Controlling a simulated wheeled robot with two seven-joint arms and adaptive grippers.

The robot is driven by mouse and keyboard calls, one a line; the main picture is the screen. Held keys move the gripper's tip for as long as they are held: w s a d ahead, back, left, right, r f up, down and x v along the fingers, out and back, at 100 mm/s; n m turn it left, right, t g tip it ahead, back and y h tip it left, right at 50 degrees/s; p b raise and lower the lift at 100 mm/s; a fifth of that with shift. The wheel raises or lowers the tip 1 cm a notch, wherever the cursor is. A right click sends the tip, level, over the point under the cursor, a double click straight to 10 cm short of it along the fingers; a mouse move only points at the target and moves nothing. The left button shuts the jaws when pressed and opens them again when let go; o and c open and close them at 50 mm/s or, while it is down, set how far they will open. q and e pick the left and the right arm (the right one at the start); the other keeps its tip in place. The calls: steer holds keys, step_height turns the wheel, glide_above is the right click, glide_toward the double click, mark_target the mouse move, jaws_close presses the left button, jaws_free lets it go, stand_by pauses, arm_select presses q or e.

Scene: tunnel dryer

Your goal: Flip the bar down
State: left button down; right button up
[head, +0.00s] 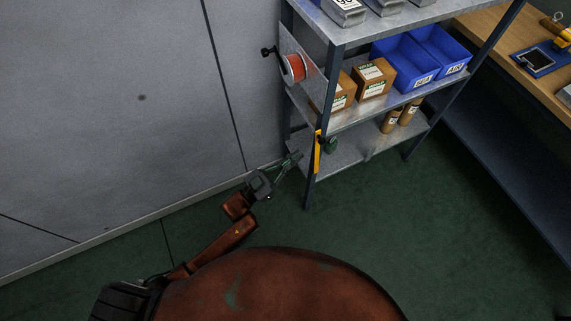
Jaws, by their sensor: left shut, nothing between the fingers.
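A narrow yellow bar (317,152) stands roughly upright at the front left post of a metal shelf rack. A dark green rounded part (330,145) sits just to its right. My left gripper (297,156) is shut and empty. Its fingertips are just left of the yellow bar in the picture; I cannot tell whether they touch it. My right gripper is not in view.
The shelf rack (347,120) holds brown boxes (373,78), blue bins (403,65) and brown cylinders (390,122). An orange reel (294,67) is on its left side panel. A grey wall (120,110) is at left, a workbench (500,50) at right. The green floor (400,220) is clear.

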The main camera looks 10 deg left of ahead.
arm_select(q)
steer(key=w+d+b, duration=0.1)
steer(key=w+d, duration=0.3)
steer(key=shift+w+d+f, duration=0.15)
steer(key=shift+w+d, duration=0.15)
steer(key=shift+d, duration=0.1)
